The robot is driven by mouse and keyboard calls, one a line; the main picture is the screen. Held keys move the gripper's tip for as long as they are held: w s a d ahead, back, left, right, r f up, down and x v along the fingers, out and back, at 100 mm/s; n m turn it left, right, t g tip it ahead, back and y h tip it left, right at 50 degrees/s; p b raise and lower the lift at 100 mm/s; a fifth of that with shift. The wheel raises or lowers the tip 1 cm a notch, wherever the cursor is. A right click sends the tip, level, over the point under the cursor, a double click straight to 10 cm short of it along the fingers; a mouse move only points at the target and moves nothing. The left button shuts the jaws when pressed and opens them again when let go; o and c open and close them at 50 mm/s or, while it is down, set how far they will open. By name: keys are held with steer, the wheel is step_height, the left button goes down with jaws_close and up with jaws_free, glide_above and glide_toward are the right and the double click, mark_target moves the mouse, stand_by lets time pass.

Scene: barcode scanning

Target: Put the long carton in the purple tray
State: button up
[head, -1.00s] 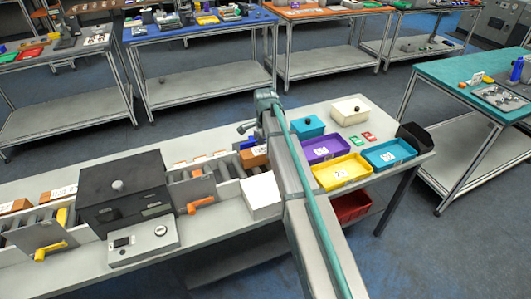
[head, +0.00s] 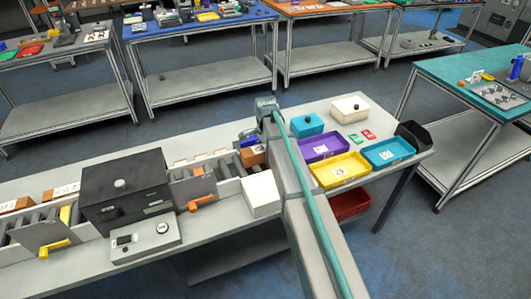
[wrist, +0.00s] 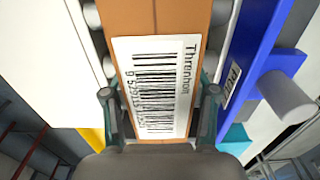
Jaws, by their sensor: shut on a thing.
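In the wrist view, a long orange-brown carton (wrist: 165,25) with a white barcode label lies between the two fingers of my gripper (wrist: 159,95). The fingers are shut on its sides, and its far end runs out of the picture. In the head view, an orange-brown carton (head: 253,157) shows at the right end of the roller conveyor, beside my arm; my fingers are hidden there. The purple tray (head: 335,144) stands on the table to the right of my arm and looks empty apart from a white label.
A lidded teal box (head: 307,126) and a lidded white box (head: 350,110) are behind. A white block (head: 261,197) and a blue part (wrist: 262,40) are close to the carton.

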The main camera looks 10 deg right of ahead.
jaws_close()
steer(key=shift+r, duration=0.1)
